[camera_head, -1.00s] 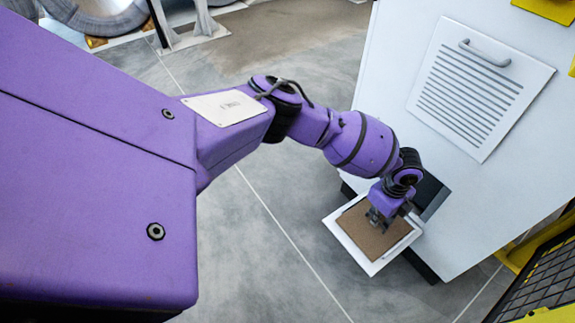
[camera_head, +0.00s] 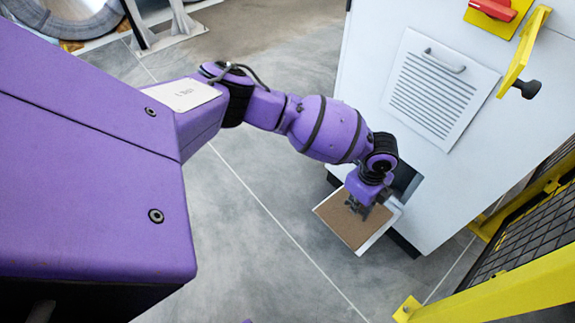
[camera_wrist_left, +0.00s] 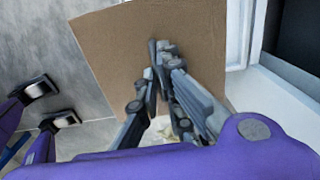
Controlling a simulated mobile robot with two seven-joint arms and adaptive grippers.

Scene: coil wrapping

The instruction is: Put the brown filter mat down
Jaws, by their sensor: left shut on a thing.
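The brown filter mat (camera_head: 338,223) is a flat, square sheet at the foot of the white cabinet, and it also fills much of the left wrist view (camera_wrist_left: 110,50). My left gripper (camera_head: 360,206) is shut on it near its upper right part; the closed fingers (camera_wrist_left: 160,62) lie against it in the left wrist view. The mat is off-centre over the white tray (camera_head: 381,230), covering its left side, with the tray's rim showing at the right. I cannot tell whether mat and tray touch. My right gripper does not show.
The white cabinet (camera_head: 440,180) has a louvred panel (camera_head: 440,88) with a handle, a dark low opening (camera_head: 405,180) and a red switch (camera_head: 493,8). Yellow fencing (camera_head: 490,293) stands at the lower right. The grey floor (camera_head: 250,240) left of the tray is clear.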

